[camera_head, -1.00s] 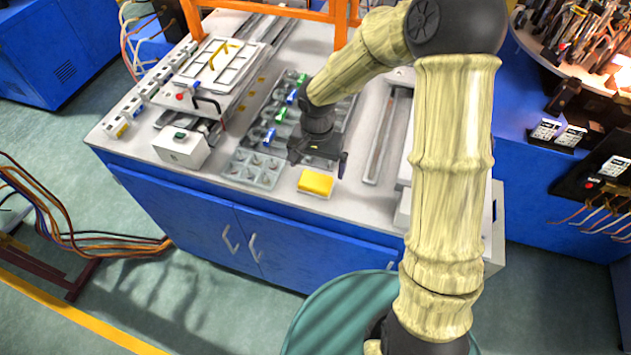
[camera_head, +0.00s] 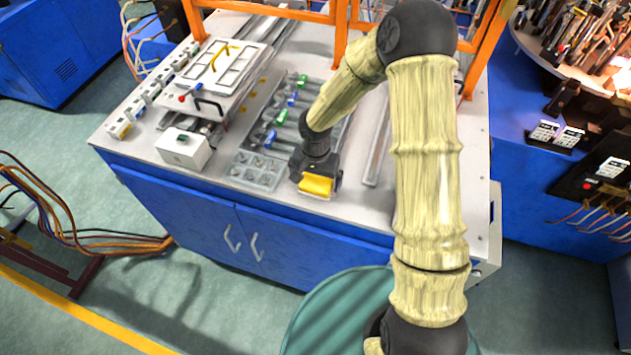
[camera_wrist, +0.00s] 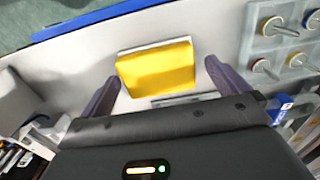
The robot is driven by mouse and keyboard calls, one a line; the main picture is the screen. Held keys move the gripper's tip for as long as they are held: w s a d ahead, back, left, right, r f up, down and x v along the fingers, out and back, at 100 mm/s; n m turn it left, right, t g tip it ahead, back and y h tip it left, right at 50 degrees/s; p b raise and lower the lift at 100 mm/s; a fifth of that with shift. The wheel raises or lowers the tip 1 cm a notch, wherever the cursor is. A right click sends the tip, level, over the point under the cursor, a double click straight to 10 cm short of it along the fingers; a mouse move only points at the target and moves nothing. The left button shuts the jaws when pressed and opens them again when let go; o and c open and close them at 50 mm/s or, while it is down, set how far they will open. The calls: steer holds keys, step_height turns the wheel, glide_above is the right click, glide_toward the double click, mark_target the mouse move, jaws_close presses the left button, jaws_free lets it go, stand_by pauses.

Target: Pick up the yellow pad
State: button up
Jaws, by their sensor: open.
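The yellow pad (camera_head: 316,185) lies near the front edge of the white worktop, right of the small grey compartment tray. In the wrist view the yellow pad (camera_wrist: 157,69) shows a yellow top over a paler layer. My gripper (camera_head: 313,186) is over the pad in the head view and hides its back part. In the wrist view my gripper (camera_wrist: 160,76) is open, with one dark finger on each side of the pad and a visible gap on both sides. I cannot tell the exact height of the fingertips above the worktop.
The grey compartment tray (camera_head: 256,171) with small parts stands just left of the pad. A white control box (camera_head: 182,148) stands farther left. A metal rail (camera_head: 377,151) runs to the right. The worktop's front edge is close to the pad.

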mark_target(316, 182)
steer(key=shift+d+f, duration=0.2)
steer(key=shift+f, duration=0.35)
steer(key=shift+s+a, duration=0.15)
steer(key=shift+a, duration=0.05)
steer(key=shift+a, duration=0.1)
steer(key=shift+s, duration=0.1)
steer(key=c, duration=1)
steer(key=shift+d, duration=0.2)
steer(key=shift+r, duration=0.1)
step_height(316, 182, up, 10)
steer(key=shift+f+b, duration=0.1)
steer(key=shift+b, duration=0.8)
